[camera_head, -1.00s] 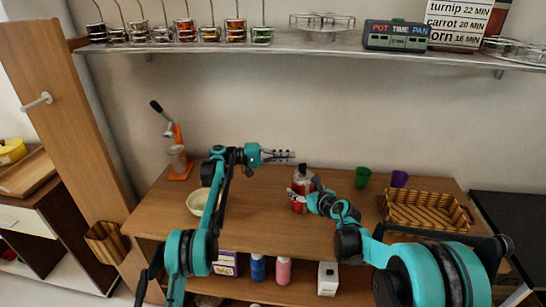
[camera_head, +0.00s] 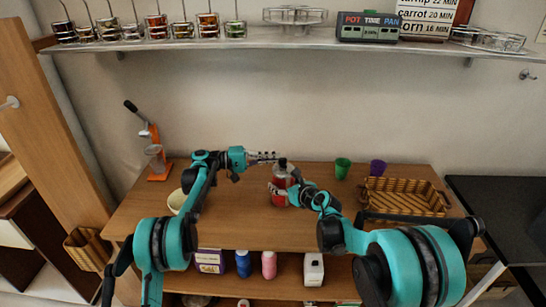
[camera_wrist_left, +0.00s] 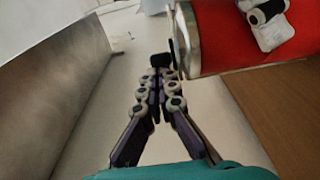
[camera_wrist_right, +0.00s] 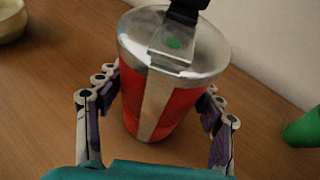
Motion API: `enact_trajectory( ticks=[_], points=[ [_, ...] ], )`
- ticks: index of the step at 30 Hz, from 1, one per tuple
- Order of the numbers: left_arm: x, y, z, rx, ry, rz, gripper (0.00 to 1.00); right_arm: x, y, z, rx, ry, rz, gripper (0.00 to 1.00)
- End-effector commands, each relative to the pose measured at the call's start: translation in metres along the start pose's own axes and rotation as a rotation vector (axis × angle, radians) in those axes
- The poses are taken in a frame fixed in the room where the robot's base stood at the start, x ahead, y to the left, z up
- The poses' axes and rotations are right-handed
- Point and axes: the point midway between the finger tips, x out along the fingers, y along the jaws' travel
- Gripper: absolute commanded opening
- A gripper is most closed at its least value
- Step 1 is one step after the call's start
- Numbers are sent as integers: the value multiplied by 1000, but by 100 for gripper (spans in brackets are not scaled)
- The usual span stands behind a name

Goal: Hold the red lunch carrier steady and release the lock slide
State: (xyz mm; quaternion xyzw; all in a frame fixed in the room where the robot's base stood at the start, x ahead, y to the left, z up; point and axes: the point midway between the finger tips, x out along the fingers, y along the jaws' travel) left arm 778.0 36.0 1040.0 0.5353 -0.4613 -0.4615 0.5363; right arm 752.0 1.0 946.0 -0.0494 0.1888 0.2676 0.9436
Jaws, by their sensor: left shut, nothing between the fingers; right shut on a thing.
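The red lunch carrier (camera_head: 280,186) stands upright on the wooden table; its silver lid (camera_wrist_right: 205,48) and a metal strip with a green spot (camera_wrist_right: 172,44) show in the right wrist view. My right gripper (camera_head: 291,192) is shut around its red body, one finger on each side. My left gripper (camera_head: 274,156) is shut and empty at the carrier's top. In the left wrist view its fingertips (camera_wrist_left: 164,66) are together beside the carrier's metal rim (camera_wrist_left: 187,38); I cannot tell whether they touch. A dark piece covers part of the lid; I cannot tell what it is.
A woven basket (camera_head: 403,196), a green cup (camera_head: 342,168) and a purple cup (camera_head: 377,168) are to the right. A pale bowl (camera_head: 177,201) and an orange press (camera_head: 159,160) are to the left. A wall shelf (camera_head: 300,40) runs above.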

Motion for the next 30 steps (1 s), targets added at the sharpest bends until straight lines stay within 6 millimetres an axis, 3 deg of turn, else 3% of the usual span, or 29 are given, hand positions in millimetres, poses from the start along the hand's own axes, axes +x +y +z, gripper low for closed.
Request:
enact_trajectory(
  ticks=[7,18,23,29,30],
  points=[
    [8,0,30,0,-3,0,0,0,0,0,0,1,-1,14],
    [8,0,32,0,-5,0,0,0,-1,0,0,0,-1,14],
    [6,-1,22,0,-3,0,0,0,-1,0,0,0,-1,14],
    [-3,-1,-11,0,0,0,0,0,-1,0,0,0,-1,14],
    [-16,0,-9,0,3,0,0,0,-1,0,0,0,-1,14]
  ],
)
